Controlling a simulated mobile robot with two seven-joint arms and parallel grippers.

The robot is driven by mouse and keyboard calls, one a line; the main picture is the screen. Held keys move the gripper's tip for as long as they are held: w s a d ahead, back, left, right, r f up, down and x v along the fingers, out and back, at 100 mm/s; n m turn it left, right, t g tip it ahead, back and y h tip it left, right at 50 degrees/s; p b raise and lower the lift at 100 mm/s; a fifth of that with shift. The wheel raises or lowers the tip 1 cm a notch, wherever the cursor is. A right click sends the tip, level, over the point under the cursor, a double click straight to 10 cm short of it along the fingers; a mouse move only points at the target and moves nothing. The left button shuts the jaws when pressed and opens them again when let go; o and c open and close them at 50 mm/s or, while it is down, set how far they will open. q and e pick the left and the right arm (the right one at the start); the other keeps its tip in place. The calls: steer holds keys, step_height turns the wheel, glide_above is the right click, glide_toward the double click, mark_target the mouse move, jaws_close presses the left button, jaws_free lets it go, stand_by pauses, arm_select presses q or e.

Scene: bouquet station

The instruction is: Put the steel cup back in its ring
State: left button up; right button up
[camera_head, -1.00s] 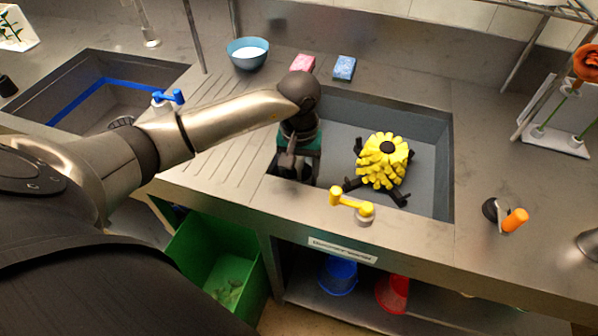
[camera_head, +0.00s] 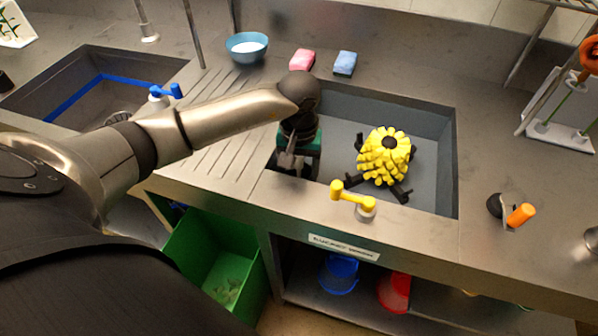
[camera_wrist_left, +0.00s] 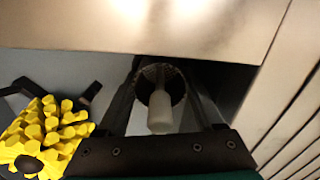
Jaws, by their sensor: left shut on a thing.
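My left gripper (camera_head: 292,166) points down into the left end of the grey sink (camera_head: 432,120). In the left wrist view its fingers (camera_wrist_left: 163,112) are shut on a pale knob standing in a dark, round, ribbed cup, which looks like the steel cup (camera_wrist_left: 151,73). In the head view the arm and gripper largely hide the cup. I cannot make out its ring, or whether the cup touches the sink floor. My right gripper is not in view.
A yellow tiered thing (camera_head: 385,157) on black feet stands in the sink, right of my gripper. The yellow-handled tap (camera_head: 353,198) is on the front edge. A blue bowl (camera_head: 247,46), pink sponge (camera_head: 302,59) and blue sponge (camera_head: 345,63) lie behind.

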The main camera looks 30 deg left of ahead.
arm_select(q)
steer(key=shift+f, duration=0.1)
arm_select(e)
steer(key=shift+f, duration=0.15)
arm_select(q)
steer(key=o, duration=1.4)
steer(key=shift+o, duration=0.2)
step_height(320, 180, up, 7)
steer(key=shift+w+f+p, duration=0.1)
steer(key=shift+w+p, duration=0.05)
steer(key=shift+p, duration=0.5)
step_height(320, 180, up, 8)
steer(key=shift+r+p, duration=0.1)
steer(key=shift+p, duration=0.45)
steer(key=shift+r, duration=0.15)
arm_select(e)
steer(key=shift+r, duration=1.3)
